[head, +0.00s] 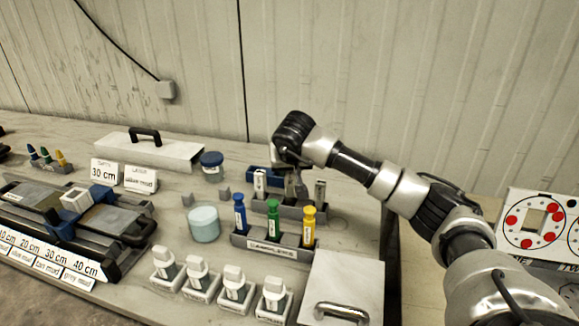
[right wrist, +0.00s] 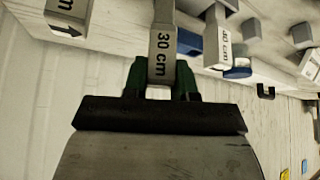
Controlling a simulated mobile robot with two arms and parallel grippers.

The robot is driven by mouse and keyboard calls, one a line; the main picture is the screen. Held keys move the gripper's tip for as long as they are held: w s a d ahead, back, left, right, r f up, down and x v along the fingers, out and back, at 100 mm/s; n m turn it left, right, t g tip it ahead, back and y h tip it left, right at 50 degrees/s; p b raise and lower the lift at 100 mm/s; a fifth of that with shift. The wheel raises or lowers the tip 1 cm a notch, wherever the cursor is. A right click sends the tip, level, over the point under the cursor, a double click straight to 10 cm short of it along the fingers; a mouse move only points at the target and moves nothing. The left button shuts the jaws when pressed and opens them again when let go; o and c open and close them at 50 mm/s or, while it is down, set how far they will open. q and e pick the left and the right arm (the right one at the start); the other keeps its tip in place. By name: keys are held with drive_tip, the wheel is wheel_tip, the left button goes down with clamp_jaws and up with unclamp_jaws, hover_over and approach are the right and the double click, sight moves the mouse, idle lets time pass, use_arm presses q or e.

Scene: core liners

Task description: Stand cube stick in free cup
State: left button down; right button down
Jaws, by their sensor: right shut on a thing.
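My right gripper (head: 292,184) points down over the grey rack (head: 290,211) behind the coloured bottles. In the right wrist view its green-lined fingers (right wrist: 162,82) are shut on a grey stick labelled 30 cm (right wrist: 163,42). The arm and fingers mostly hide this stick in the head view. A light stick (head: 260,183) stands in the rack to the left of the gripper, and a grey stick (head: 320,192) stands to the right. A stick labelled 40 cm (right wrist: 221,38) shows beside the held one. I cannot tell which cup is free. My left gripper is not in view.
Blue (head: 239,213), green (head: 273,222) and yellow (head: 308,226) bottles stand in a front rack, close to my right gripper. Several white-topped blocks (head: 235,285) line the table front. A pale jar (head: 204,224) and a handled white plate (head: 345,285) stand nearby.

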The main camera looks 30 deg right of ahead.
drive_tip(key=shift+f, duration=0.3)
drive_tip(key=c, duration=0.9)
unclamp_jaws()
drive_tip(key=shift+r, duration=0.55)
drive_tip(key=v, duration=1.2)
